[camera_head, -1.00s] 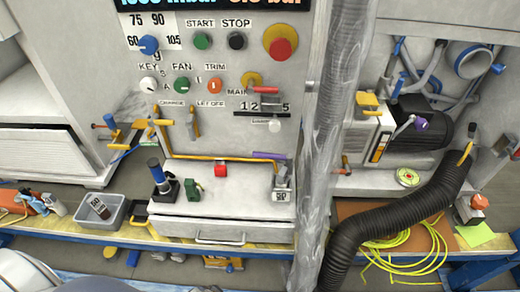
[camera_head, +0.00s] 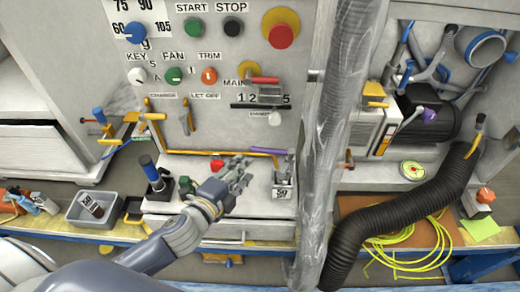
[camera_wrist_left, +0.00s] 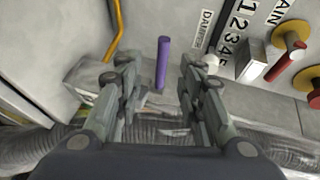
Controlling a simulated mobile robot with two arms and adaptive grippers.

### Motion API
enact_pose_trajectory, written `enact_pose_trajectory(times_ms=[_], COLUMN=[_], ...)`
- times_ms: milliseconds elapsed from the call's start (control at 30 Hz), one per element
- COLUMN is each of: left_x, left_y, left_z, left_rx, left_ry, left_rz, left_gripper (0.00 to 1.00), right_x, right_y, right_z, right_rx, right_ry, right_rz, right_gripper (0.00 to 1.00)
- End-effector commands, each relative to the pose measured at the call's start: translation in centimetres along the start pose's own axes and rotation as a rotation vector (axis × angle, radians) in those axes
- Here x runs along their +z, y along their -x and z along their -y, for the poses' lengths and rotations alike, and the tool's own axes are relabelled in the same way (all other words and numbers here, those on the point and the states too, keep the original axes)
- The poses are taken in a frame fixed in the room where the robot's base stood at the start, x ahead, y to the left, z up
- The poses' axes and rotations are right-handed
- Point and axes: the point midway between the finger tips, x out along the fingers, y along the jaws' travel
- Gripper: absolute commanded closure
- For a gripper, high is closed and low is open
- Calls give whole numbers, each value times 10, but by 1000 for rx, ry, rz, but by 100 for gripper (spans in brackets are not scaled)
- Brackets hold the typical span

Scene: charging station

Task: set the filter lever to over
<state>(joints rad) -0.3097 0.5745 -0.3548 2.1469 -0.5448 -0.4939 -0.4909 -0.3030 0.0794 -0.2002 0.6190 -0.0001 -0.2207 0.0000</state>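No label reading "filter" can be made out, so I cannot tell for sure which lever is the filter lever. A purple bar (camera_head: 276,152) sticks out low on the grey panel, above the bench box. In the left wrist view the purple bar (camera_wrist_left: 162,62) shows between and beyond the fingers, with clear space on both sides. My left gripper (camera_head: 240,172) is open and empty in front of the panel's lower part, below and left of that bar in the head view. A purple knob (camera_head: 429,116) sits on a grey handle at the black motor. My right gripper is out of view.
A red-handled lever (camera_head: 264,80) sits above a numbered scale. A yellow pipe (camera_head: 205,152) runs along the panel's foot. A clear vertical hose (camera_head: 330,150) and a black ribbed hose (camera_head: 400,212) stand right of my arm. A joystick (camera_head: 155,178) stands at the left.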

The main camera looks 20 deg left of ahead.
Motion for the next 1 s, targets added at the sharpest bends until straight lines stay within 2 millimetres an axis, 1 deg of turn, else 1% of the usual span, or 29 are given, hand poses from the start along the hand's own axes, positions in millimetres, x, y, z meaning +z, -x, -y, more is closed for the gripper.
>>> enact_pose_trajectory(times_ms=[33,133,233,500,600,700,833,1000], left_x=[-3,-4,-3,-4,-4,-4,-4,-4], left_y=[-1,-8,-20,-67,-82,-94,-104,-108], left_z=[3,5,6,6,6,5,5,4], left_rx=[-10,-15,-15,-13,-12,-11,-11,-10], left_ry=[-20,-27,-25,-21,-21,-20,-20,-20], left_rz=[-12,-16,-14,-13,-12,-13,-12,-13], left_gripper=[65,65,65,65,65,65,65,65], right_x=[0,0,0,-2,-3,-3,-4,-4], right_y=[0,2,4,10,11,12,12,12], right_z=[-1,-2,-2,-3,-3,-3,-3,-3], right_rx=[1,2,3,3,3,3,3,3], right_ry=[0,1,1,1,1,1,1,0], right_rz=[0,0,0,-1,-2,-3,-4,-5], right_gripper=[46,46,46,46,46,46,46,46])
